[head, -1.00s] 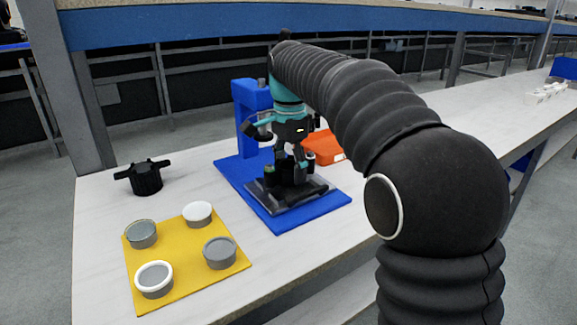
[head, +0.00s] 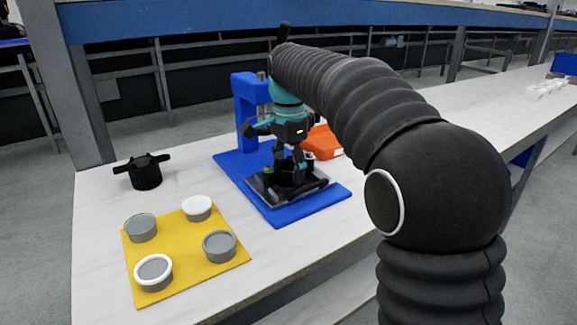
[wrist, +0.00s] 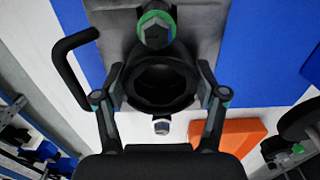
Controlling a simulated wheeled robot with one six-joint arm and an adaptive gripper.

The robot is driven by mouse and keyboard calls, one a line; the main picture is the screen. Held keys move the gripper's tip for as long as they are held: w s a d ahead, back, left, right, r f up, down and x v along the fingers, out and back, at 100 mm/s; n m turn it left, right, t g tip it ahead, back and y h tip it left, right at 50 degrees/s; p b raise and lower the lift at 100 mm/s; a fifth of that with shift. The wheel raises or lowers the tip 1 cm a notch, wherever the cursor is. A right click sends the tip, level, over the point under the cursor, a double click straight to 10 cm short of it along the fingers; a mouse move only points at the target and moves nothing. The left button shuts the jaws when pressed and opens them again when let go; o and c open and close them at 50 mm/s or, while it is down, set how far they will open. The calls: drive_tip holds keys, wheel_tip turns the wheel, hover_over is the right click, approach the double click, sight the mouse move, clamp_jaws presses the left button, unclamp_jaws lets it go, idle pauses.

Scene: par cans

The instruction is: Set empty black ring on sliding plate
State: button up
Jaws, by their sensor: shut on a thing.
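In the head view my gripper (head: 291,160) is over the grey sliding plate (head: 256,188) on the blue base of a press. It is shut on the black ring (head: 290,175), which is low at the plate. In the wrist view my gripper (wrist: 164,94) has a finger on each side of the black ring (wrist: 160,106); its middle is open and dark, with nothing seen inside. The sliding plate (wrist: 205,25) shows behind it. A green-collared knob (wrist: 157,27) stands beside the ring, and a pale-tipped post (wrist: 161,126) is on the opposite side. The ring's underside is hidden, so contact with the plate is unclear.
A blue press column (head: 245,115) rises behind the plate. A yellow mat (head: 185,255) with several small round cups lies front left. A black handled part (head: 145,172) stands behind it. An orange box (head: 322,143) is right of the press. The table's right side has free room.

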drive_tip(key=shift+s+f, duration=0.1)
drive_tip(key=shift+f, duration=0.05)
idle(0.8)
drive_tip(key=o, duration=0.8)
drive_tip(key=shift+c, duration=0.2)
drive_tip(key=shift+o, duration=0.2)
drive_tip(key=o, duration=0.3)
drive_tip(key=shift+o, duration=0.2)
wheel_tip(320, 180, up, 12)
